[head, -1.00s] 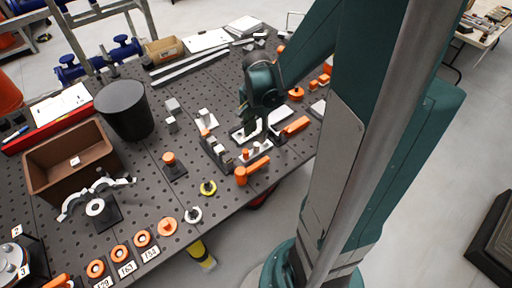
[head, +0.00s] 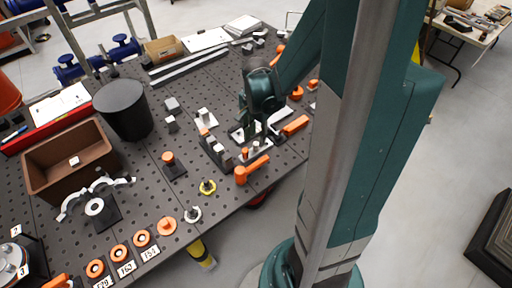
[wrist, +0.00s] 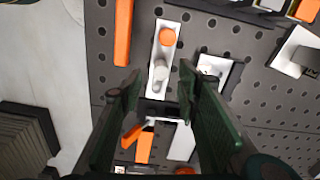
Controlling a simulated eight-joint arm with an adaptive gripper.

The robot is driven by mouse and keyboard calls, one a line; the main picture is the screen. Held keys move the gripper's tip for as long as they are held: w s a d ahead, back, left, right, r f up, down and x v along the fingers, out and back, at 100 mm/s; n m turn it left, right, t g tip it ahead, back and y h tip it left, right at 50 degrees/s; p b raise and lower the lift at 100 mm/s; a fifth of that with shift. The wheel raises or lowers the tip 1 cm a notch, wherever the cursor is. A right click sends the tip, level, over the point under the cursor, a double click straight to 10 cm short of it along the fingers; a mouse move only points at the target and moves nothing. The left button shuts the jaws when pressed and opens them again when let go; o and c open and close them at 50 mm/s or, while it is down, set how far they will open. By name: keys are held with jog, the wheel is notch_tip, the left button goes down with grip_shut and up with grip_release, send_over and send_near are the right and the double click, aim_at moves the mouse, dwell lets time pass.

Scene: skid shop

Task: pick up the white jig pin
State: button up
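The white jig pin (wrist: 160,71) stands on a narrow white plate (wrist: 158,92) in the wrist view. An orange pin (wrist: 167,37) stands on the same plate, just beyond it. My gripper (wrist: 160,80) is open, with one dark green finger to each side of the white pin and a gap on both sides. In the head view my gripper (head: 257,130) is low over the fixtures near the table's edge. There it largely hides the white pin, while the orange pin (head: 245,153) shows.
An orange-handled clamp (head: 252,168) lies close by at the table edge. Another white plate with a round light piece (wrist: 208,69) is right of the pin in the wrist view. An orange bar (wrist: 123,32) lies to the left. A dark clamp (head: 215,152) stands close by.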

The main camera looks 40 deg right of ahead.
aim_at(256, 143)
jog(key=shift+f, duration=0.1)
jog(key=shift+w+f, duration=0.1)
jog(key=shift+f, duration=2.4)
jog(key=shift+c, duration=0.6)
jog(key=c, duration=0.9)
